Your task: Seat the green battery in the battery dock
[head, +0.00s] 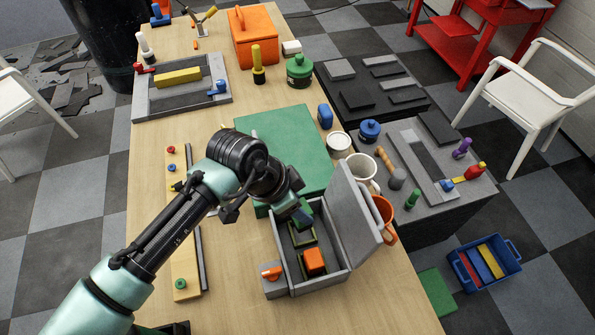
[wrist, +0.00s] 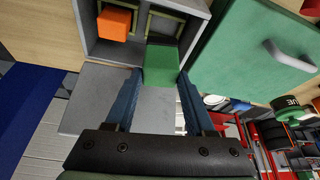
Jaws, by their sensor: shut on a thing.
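The battery dock (head: 335,277) is an open grey box with its lid (head: 352,208) raised on the right. Inside are green-edged square sockets; the nearer holds an orange block (head: 315,261), also seen in the wrist view (wrist: 114,24). My gripper (wrist: 161,76) is shut on the green battery (wrist: 161,64), which sits between the two blue fingertips. The battery is at the dock's opening, beside an empty-looking framed socket (wrist: 165,24). In the head view my gripper (head: 303,215) is over the dock's far end and mostly hides the battery. I cannot tell whether the battery touches the dock.
An orange knob (head: 271,272) sits on a grey block at the dock's left. A green board (head: 285,140) lies behind the dock. A white mug (head: 362,167) and an orange mug (head: 386,215) stand close behind the lid. Bare table lies in front of the dock.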

